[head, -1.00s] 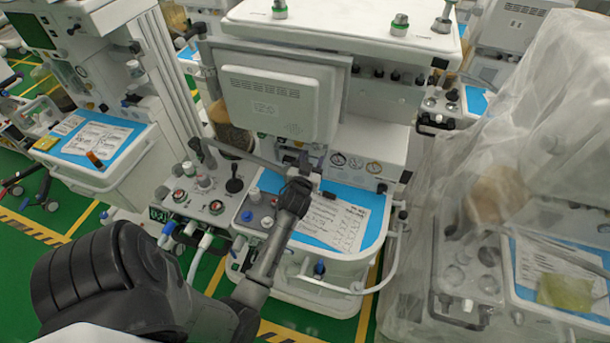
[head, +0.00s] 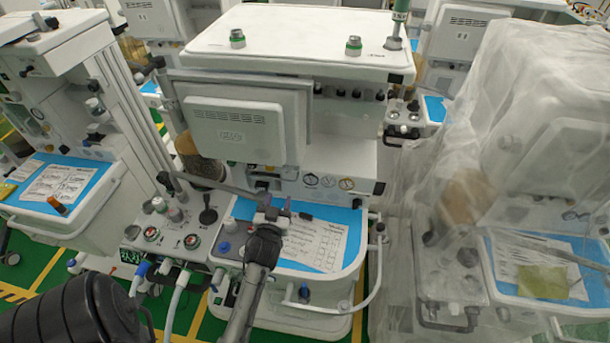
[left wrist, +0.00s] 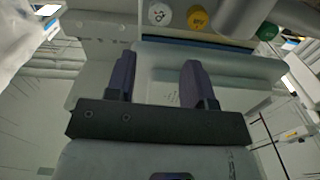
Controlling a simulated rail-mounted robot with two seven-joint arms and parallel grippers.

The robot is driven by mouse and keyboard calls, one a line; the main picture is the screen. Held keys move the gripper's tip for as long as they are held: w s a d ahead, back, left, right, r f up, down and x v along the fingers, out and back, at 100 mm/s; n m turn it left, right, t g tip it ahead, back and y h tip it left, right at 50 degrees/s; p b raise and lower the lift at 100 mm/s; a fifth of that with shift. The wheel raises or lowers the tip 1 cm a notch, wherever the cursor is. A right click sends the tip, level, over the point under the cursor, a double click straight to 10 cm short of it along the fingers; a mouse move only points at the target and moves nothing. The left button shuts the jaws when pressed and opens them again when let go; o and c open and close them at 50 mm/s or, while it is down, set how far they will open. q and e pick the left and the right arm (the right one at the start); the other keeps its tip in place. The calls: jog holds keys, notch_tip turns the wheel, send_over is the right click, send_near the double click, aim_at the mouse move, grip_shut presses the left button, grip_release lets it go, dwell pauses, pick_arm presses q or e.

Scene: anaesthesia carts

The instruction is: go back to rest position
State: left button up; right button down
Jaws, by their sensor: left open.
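My left gripper (head: 272,212) is over the blue work surface of the middle anaesthesia cart, near its printed sheet (head: 312,245). The dark arm comes up from the lower left of the head view. In the left wrist view the two dark purple fingers (left wrist: 160,78) stand apart with nothing between them. Whether the fingers touch the cart cannot be told. My right gripper is in neither view.
The middle cart has a grey monitor back (head: 235,128), a knob panel (head: 165,228) and a curved side rail (head: 375,270) close to the gripper. A plastic-draped cart (head: 510,140) stands right, another cart (head: 100,215) left. Green floor shows between them.

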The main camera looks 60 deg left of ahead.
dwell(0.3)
pick_arm(q)
jog(key=s+d+f+m+g+h, duration=0.2)
jog(key=s+d+m+h, duration=0.15)
jog(key=d, duration=0.45)
jog(key=s+d+f+m+g+h, duration=0.2)
jog(key=d+f+h, duration=0.1)
jog(key=d+h, duration=0.3)
jog(key=s+d+f+m+g+h, duration=0.2)
jog(key=s+d+m+g+h, duration=0.25)
jog(key=s+d, duration=0.85)
notch_tip(320, 180, up, 21)
jog(key=y+p, duration=0.1)
jog(key=p, duration=2)
jog(key=shift+a+r+g, duration=0.15)
jog(key=shift+g, duration=0.2)
